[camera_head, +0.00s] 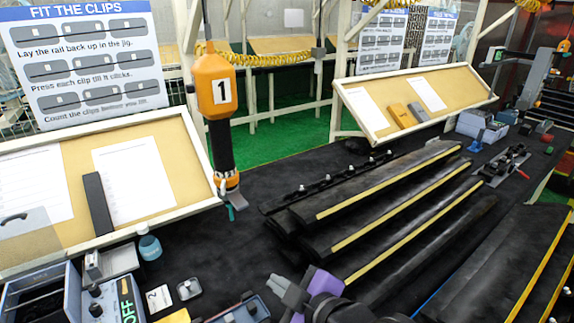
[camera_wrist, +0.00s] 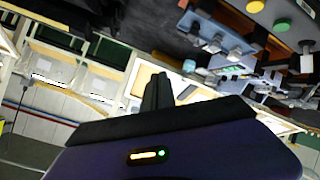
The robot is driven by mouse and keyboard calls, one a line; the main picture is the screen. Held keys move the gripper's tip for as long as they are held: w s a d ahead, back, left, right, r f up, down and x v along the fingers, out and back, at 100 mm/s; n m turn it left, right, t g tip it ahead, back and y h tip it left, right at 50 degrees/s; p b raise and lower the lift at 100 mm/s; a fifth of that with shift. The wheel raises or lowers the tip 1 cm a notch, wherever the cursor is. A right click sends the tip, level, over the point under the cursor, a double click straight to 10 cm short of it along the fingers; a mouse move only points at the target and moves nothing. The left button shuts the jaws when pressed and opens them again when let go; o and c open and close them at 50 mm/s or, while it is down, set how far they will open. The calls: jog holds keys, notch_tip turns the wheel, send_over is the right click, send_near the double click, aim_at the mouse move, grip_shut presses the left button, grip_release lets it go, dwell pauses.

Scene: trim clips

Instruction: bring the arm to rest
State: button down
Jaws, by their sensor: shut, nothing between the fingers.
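My gripper (camera_head: 290,290) shows at the bottom middle of the head view, low over the near edge of the dark bench. Its purple and black body lies to the right of its grey fingers. In the wrist view the dark fingers (camera_wrist: 158,92) stand together above the purple housing, with nothing between them. My arm runs out of the head view at the bottom. The trim rails (camera_head: 400,205), dark with yellow strips, lie side by side on the bench behind and right of my gripper.
An orange driver marked 1 (camera_head: 218,90) hangs above the bench at left. A blue bottle (camera_head: 150,246), a control box (camera_head: 122,300) and a small tray (camera_head: 240,311) stand at the near left. Sloped boards (camera_head: 410,100) line the back.

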jog(key=s+d+f+m+t+h+b, duration=0.35)
jog(key=s+d+m+t, duration=0.35)
jog(key=s+d+m, duration=0.7)
jog(key=s+d+f+h+b, duration=0.1)
jog(key=s+d+f, duration=0.1)
jog(key=s, duration=0.5)
jog(key=s+d+f+g+h+b, duration=0.1)
jog(key=s+d+f, duration=0.2)
jog(key=s, duration=0.4)
jog(key=s+d+f+g+h+b, duration=0.1)
jog(key=s+d+f, duration=0.1)
jog(key=s, duration=0.5)
jog(key=shift+s+d+f+h, duration=0.25)
jog(key=shift+f+h, duration=0.1)
jog(key=shift+f, duration=0.2)
